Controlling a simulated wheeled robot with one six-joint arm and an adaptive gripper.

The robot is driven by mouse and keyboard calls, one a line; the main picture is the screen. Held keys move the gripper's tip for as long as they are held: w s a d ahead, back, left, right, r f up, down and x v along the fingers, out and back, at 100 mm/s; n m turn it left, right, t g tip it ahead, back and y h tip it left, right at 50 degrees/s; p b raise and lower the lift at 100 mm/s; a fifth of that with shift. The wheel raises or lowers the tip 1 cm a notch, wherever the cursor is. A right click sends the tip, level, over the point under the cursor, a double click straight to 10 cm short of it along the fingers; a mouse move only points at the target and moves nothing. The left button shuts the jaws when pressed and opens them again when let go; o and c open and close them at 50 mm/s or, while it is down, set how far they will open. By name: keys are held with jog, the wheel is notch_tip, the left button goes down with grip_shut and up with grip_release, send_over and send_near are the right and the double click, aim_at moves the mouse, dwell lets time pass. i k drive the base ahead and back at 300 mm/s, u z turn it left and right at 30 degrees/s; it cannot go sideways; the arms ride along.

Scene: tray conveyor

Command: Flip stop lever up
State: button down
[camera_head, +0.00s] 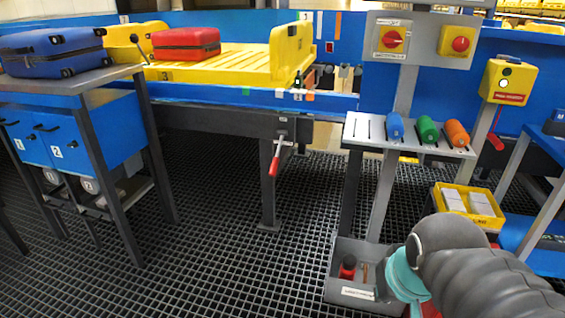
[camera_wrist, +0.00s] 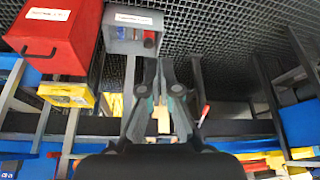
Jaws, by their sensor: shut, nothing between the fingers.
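A lever with a red handle (camera_head: 275,162) hangs down from a small grey plate below the conveyor's front edge. Its red grip points down, slightly tilted. In the wrist view a red handle (camera_wrist: 204,114), which looks like the same lever, is just right of my gripper (camera_wrist: 159,74), apart from it. My gripper is shut and empty, its fingertips close together. In the head view my arm is at the lower right, well away from the lever, and the fingers are hidden. Another lever with a black ball (camera_head: 134,38) stands tilted by the left table.
A yellow tray (camera_head: 228,72) with a red suitcase (camera_head: 186,44) is on the conveyor. A grey stand (camera_head: 404,140) with coloured rollers and a grey floor bin (camera_head: 362,293) are between the lever and my arm's side. The grid floor (camera_head: 220,240) before the lever is clear.

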aim_at(275, 160)
jog(key=z, duration=0.55)
jog(key=k, duration=1.35)
jog(key=z, duration=0.25)
jog(key=i, duration=0.25)
jog(key=u, duration=0.9)
jog(key=i, duration=0.65)
jog(key=u, duration=0.35)
jog(key=i, duration=0.8)
jog(key=z, duration=0.3)
